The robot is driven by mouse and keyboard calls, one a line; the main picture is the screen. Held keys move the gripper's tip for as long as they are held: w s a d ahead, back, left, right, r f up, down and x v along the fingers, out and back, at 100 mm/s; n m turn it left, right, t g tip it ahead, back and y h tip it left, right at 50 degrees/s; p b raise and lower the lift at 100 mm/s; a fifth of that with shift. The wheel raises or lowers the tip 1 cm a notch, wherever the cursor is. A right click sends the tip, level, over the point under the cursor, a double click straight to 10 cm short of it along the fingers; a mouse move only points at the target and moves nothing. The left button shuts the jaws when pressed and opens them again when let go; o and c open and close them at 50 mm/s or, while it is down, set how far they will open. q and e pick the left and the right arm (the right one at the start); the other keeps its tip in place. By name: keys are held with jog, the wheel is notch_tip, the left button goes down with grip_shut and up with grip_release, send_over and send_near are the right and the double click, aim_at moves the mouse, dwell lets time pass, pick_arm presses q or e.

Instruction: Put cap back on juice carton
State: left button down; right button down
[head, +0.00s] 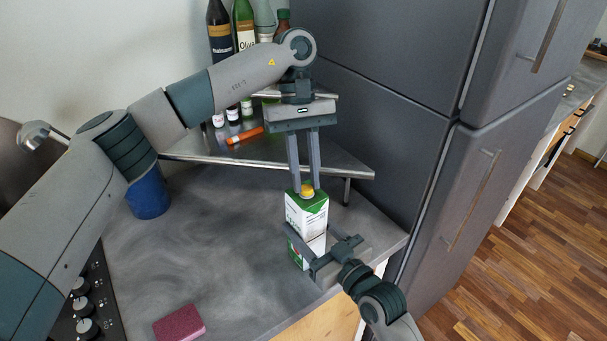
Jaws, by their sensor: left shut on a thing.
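The juice carton (310,218) stands upright on the grey counter, white with a green top. A yellow cap (307,190) is at its top, between the fingertips of my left gripper (307,187), which is shut on it from above. Whether the cap touches the spout is too small to tell. My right gripper (308,240) reaches in from the lower right at the carton's lower half. One finger crosses the carton's front; the other is partly hidden, so I cannot tell whether it grips the carton.
A metal corner shelf (340,170) behind the carton holds bottles and an orange tube (245,135). A blue container (148,195) and a red sponge (179,325) are on the counter (190,260). A grey refrigerator (395,110) stands close at right. The counter's middle is clear.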

pick_arm(q)
jog(key=m+y, duration=0.1)
jog(key=m, duration=0.2)
jog(key=shift+d, duration=0.15)
jog(key=m+y, duration=0.1)
jog(key=m, duration=0.3)
jog(key=shift+d+m+y, duration=0.2)
jog(key=shift+m+y, duration=0.1)
jog(key=shift+y, duration=0.1)
jog(key=m+y, duration=0.1)
jog(key=m, duration=0.2)
jog(key=shift+d+t, duration=0.1)
jog(key=shift+t, duration=0.3)
jog(key=m, duration=0.2)
jog(key=m+t+y, duration=0.1)
jog(key=m, duration=0.2)
jog(key=shift+s+d+t, duration=0.1)
jog(key=shift+s+t, duration=0.1)
jog(key=shift+t, duration=0.1)
jog(key=c, duration=1.6)
grip_release()
jog(key=shift+o, duration=0.2)
jog(key=shift+r, duration=0.1)
